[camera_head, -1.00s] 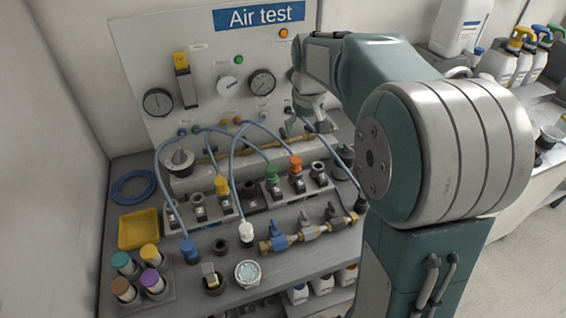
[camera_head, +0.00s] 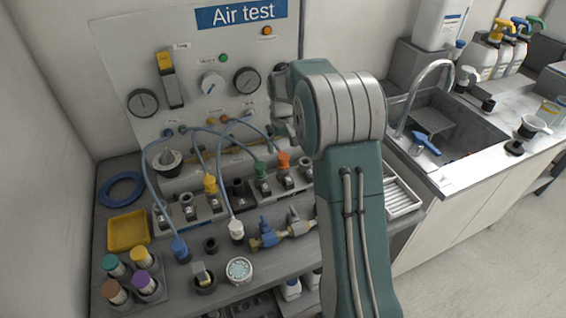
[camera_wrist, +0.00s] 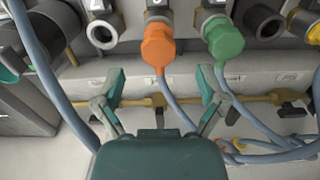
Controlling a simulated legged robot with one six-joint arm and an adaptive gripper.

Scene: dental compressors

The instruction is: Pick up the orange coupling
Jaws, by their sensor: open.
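The orange coupling (camera_head: 283,161) sits on the right-hand valve block on the bench, beside the green coupling (camera_head: 260,168). In the wrist view the orange coupling (camera_wrist: 158,46) is at top centre, with a blue hose running down from it. The green coupling (camera_wrist: 222,38) is just right of it. My gripper (camera_wrist: 161,80) is open and empty, its two fingers spread with the orange coupling beyond and between their tips; they look apart from it. In the head view my arm hides most of the gripper.
A yellow coupling (camera_head: 210,184) sits on the left block. Blue hoses (camera_head: 221,165) arch over the bench in front of the gauge panel (camera_head: 200,50). A brass pipe (camera_wrist: 260,99) crosses below the couplings in the wrist view. Valves with blue handles (camera_head: 267,232) lie at the front.

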